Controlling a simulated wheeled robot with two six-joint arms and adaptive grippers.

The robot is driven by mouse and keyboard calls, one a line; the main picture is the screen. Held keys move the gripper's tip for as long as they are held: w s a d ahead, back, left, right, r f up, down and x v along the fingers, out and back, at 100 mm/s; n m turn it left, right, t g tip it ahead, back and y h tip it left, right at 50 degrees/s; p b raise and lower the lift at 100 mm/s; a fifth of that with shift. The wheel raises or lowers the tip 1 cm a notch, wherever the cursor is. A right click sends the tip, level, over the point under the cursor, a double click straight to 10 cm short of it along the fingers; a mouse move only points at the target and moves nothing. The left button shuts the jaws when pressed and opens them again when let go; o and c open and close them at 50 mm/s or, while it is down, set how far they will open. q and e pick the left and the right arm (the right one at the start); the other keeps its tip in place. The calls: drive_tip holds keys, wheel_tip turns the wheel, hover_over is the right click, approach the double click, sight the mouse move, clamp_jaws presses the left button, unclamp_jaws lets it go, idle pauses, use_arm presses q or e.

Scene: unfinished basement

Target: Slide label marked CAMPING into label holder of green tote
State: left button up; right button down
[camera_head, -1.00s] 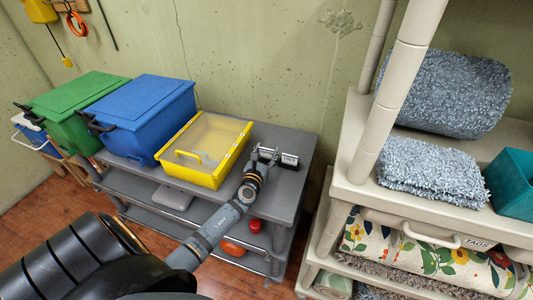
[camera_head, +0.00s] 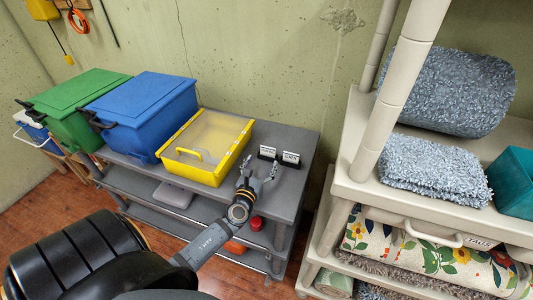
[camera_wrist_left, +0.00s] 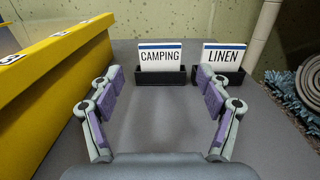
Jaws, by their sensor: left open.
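The CAMPING label (camera_wrist_left: 160,57) is a white card with a blue top edge, standing upright in a small black stand (camera_wrist_left: 161,77) on the grey shelf top. In the head view it is the left card (camera_head: 268,152). My left gripper (camera_wrist_left: 158,92) is open and empty, its purple-padded fingers spread in front of the CAMPING card. In the head view this gripper (camera_head: 258,172) is above the shelf top. The green tote (camera_head: 78,105) stands at the far left with a black handle on its front; I cannot make out its label holder. My right gripper is not in view.
A beige shelf (camera_head: 345,185) rises at the right.

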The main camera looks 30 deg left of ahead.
use_arm(q)
wheel_tip(320, 180, up, 8)
drive_tip(key=p, duration=0.5)
drive_tip(key=shift+s, duration=0.1)
